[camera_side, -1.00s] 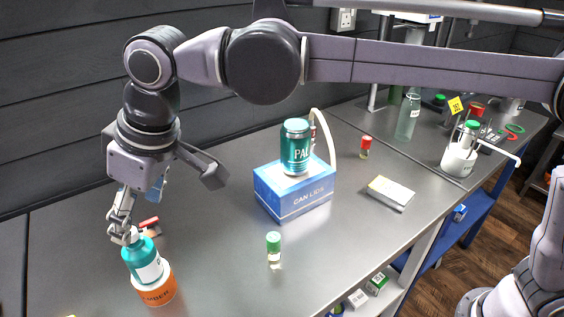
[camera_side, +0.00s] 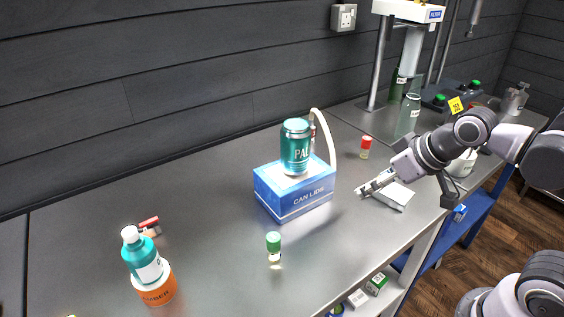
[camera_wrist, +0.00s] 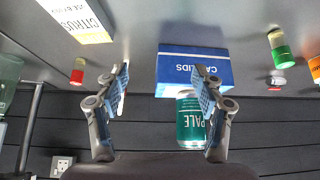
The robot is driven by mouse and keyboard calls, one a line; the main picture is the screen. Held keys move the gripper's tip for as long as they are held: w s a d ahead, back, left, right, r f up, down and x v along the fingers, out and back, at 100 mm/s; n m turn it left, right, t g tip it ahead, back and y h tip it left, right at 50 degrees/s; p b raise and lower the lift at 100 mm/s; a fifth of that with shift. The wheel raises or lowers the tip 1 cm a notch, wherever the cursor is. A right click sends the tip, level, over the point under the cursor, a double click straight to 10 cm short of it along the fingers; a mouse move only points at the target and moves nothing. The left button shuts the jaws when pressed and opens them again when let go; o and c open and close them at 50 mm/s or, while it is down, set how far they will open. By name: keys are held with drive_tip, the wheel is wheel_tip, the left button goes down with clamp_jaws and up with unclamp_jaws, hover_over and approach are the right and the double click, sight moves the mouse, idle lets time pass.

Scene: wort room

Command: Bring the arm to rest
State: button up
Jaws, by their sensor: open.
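My gripper (camera_side: 372,184) is at the right of the bench in the side view, beside and partly over the white booklet-like pack (camera_side: 395,195). It is open and empty; in the wrist view my gripper (camera_wrist: 162,82) has its two fingers spread wide with nothing held between them. The wrist view is upside down and shows the blue CAN LIDS box (camera_wrist: 192,70) and the teal PALE can (camera_wrist: 190,125) beyond the fingers. A teal bottle (camera_side: 146,262) with a white cap stands upright on an orange AMBER tub (camera_side: 156,288) at the left, far from my gripper.
The blue CAN LIDS box (camera_side: 292,192) bears the teal can (camera_side: 295,147), with a pale curved tube behind. A green-capped vial (camera_side: 273,246) and a red-capped vial (camera_side: 365,147) stand on the bench. A white mug (camera_side: 462,165) is partly hidden by my arm.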

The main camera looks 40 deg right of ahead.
drive_tip(key=shift+s+d+f+m, duration=0.3)
drive_tip(key=shift+s+d+f, duration=0.6)
drive_tip(key=shift+f, duration=0.05)
